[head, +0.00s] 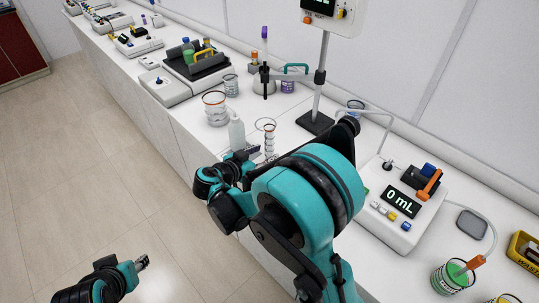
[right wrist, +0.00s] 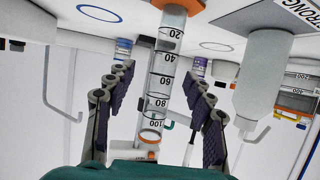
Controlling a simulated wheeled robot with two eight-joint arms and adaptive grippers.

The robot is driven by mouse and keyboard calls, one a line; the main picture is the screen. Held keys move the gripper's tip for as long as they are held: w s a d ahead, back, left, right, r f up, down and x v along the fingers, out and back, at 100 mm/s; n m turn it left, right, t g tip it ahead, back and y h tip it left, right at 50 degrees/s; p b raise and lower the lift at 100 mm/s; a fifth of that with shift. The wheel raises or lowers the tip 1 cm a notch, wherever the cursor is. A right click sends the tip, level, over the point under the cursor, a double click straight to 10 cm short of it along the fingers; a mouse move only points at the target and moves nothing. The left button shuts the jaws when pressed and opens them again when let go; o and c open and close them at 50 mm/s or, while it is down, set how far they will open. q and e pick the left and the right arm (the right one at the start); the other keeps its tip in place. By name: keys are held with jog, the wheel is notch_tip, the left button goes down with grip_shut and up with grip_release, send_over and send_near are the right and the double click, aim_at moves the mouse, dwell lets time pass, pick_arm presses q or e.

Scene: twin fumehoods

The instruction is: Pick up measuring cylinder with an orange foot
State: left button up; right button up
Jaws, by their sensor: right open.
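The measuring cylinder (head: 269,138) is a clear graduated tube standing on the white bench, just beyond my right gripper (head: 252,154) in the head view. In the right wrist view, which looks upside down, the cylinder (right wrist: 165,65) runs between the two fingers of my right gripper (right wrist: 160,100). Its orange foot (right wrist: 186,7) is at the top edge. The fingers are open, with a visible gap on each side of the tube. In the head view the foot is hidden by my right arm. My left gripper (head: 140,263) is at the bottom left, over the floor, away from the bench.
A white bottle (head: 236,133) stands close left of the cylinder; it also shows in the right wrist view (right wrist: 262,85). A beaker (head: 215,112) stands behind it. A stand with a dark base (head: 315,122) is further right. A dispenser reading 0 mL (head: 392,215) is right of my arm.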

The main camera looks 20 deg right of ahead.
aim_at(266, 151)
jog(key=b+x, duration=0.1)
jog(key=x, duration=0.3)
jog(key=shift+w+d, duration=0.1)
jog(key=shift+w, duration=0.2)
grip_shut()
